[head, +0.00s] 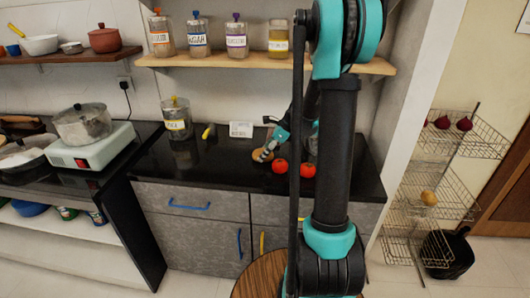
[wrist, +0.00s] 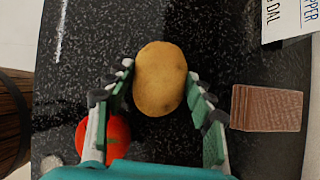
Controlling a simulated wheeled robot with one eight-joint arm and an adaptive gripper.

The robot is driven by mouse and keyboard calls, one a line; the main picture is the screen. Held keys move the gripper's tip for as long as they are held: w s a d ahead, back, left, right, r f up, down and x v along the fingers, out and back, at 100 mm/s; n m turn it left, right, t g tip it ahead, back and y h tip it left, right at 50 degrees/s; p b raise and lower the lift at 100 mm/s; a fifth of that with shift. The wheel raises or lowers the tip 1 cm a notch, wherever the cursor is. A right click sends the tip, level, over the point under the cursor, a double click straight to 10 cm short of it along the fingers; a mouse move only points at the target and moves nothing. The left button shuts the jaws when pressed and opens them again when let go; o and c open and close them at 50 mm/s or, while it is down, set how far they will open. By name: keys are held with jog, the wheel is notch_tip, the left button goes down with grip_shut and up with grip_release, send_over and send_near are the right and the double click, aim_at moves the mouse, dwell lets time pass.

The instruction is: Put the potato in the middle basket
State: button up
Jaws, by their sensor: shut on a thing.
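The potato (wrist: 160,85) is yellow-brown and oval. In the wrist view it sits between the two fingertips of my gripper (wrist: 160,72), which is shut on it. In the head view my gripper (head: 267,148) is low over the dark counter, and the potato is hard to make out there. A wire rack with stacked baskets stands at the right of the head view. Its middle basket (head: 455,207) holds a round tan item (head: 429,198). The upper basket (head: 485,148) holds dark red onions (head: 465,124).
Two tomatoes (head: 280,165) lie on the counter (head: 215,172) beside my gripper; one (wrist: 116,140) is close to the left finger. A brown block (wrist: 267,108) lies right of the right finger. A jar (head: 178,118) stands at the back. A black bin (head: 447,255) is by the rack.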

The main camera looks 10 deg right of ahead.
jog(key=o, duration=0.8)
jog(key=shift+f, duration=0.15)
jog(key=o, duration=0.5)
jog(key=shift+c, duration=0.2)
